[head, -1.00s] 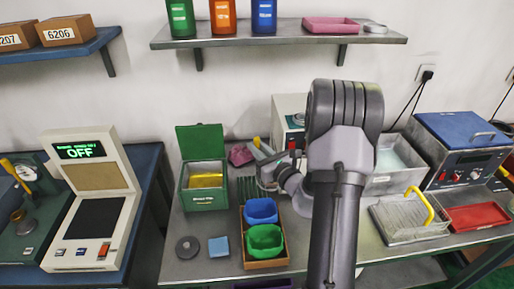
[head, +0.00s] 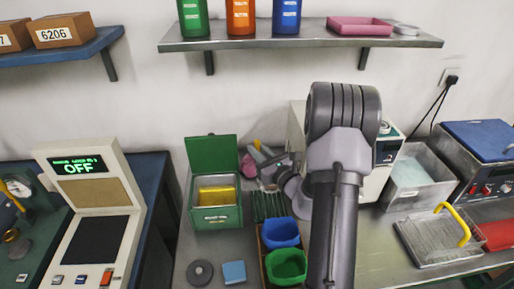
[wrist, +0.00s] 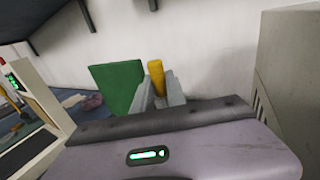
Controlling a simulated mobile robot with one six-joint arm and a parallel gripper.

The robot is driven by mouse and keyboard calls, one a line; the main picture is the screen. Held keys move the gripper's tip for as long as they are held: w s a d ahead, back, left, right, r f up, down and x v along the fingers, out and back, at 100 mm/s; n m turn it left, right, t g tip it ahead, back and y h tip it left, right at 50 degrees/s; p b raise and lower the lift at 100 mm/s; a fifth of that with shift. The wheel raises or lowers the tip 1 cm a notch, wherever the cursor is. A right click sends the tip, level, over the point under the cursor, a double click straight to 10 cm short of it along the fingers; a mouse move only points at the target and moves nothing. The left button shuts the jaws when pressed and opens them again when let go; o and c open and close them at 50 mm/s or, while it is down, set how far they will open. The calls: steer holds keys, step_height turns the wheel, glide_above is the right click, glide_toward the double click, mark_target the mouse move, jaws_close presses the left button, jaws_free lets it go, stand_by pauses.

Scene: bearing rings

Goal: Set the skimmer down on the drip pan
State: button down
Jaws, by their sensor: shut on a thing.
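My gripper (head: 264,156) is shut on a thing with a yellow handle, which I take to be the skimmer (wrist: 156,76). In the wrist view the yellow end stands up between the two grey fingers (wrist: 159,92). In the head view only its small yellow tip (head: 257,144) shows. The rest of it is hidden by the fingers and wrist. A shallow metal pan (head: 432,261), perhaps the drip pan, lies on the bench at the right, apart from my gripper. A wire basket (head: 428,238) with a yellow arched handle sits on it.
A green open box (head: 214,217) and blue and green bins (head: 281,234) stand left of my arm. A metal tank (head: 420,165), a blue-lidded machine (head: 480,140) and a red tray (head: 497,235) are at the right. A shelf (head: 300,40) crosses above the bench.

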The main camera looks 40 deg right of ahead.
step_height(320, 180, down, 3)
steer(key=shift+w+f+b, duration=0.15)
steer(key=shift+b, duration=0.65)
step_height(320, 180, down, 7)
steer(key=b, duration=0.5)
steer(key=shift+b, duration=0.4)
steer(key=c, duration=1.3)
jaws_free()
step_height(320, 180, up, 11)
steer(key=p, duration=0.9)
